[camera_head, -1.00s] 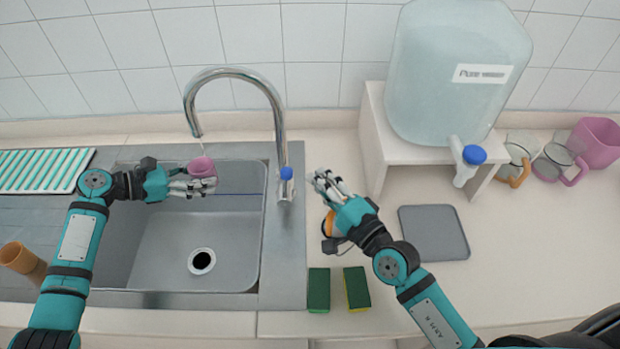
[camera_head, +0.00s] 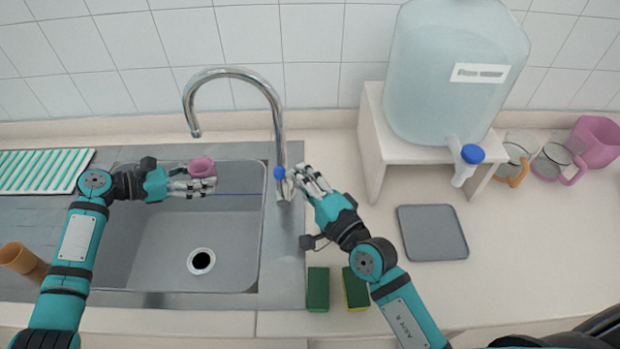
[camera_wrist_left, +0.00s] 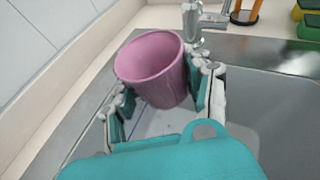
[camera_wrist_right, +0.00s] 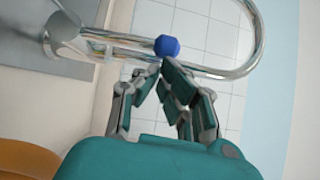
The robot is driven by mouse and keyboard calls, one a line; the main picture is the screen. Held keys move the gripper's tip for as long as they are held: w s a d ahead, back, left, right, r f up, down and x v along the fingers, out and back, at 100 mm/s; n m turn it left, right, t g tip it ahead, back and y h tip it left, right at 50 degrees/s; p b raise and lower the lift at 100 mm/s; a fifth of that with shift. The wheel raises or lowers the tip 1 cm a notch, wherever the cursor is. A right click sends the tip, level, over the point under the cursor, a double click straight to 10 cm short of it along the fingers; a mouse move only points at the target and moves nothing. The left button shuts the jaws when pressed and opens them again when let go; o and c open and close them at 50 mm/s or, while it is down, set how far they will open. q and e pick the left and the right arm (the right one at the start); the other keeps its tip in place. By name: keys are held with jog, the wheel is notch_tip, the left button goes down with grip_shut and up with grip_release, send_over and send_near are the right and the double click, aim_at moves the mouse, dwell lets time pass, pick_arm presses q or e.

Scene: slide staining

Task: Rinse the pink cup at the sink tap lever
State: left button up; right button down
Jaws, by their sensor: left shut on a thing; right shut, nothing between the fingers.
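The pink cup (camera_head: 201,166) is held under the tap spout (camera_head: 195,131), over the back of the sink (camera_head: 165,250). My left gripper (camera_head: 208,187) is shut on it; the left wrist view shows the cup (camera_wrist_left: 150,68) between the fingers, tilted, its inside partly visible. No stream shows from the spout. The tap lever with its blue knob (camera_head: 279,173) stands at the tap's base. My right gripper (camera_head: 303,178) is shut and empty, fingertips right beside the lever. In the right wrist view the blue knob (camera_wrist_right: 167,46) is just beyond the fingertips; contact is unclear.
A green sponge (camera_head: 318,289) and a yellow-green one (camera_head: 355,289) lie at the front, near my right forearm. A water tank (camera_head: 455,75) stands on a white stand (camera_head: 372,125). A grey mat (camera_head: 433,232) and several mugs are at the right. A ribbed rack (camera_head: 40,170) lies left.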

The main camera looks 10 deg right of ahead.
pick_arm(q)
jog(key=shift+d, duration=0.1)
pick_arm(e)
jog(key=shift+a, duration=0.15)
jog(key=shift+s, duration=0.1)
pick_arm(q)
jog(key=shift+a, duration=0.3)
pick_arm(e)
jog(key=s+d, duration=0.8)
jog(key=s, duration=0.2)
jog(key=shift+d+r, duration=0.15)
jog(key=shift+r, duration=0.05)
jog(key=shift+s+r, duration=0.1)
jog(key=shift+r, duration=0.05)
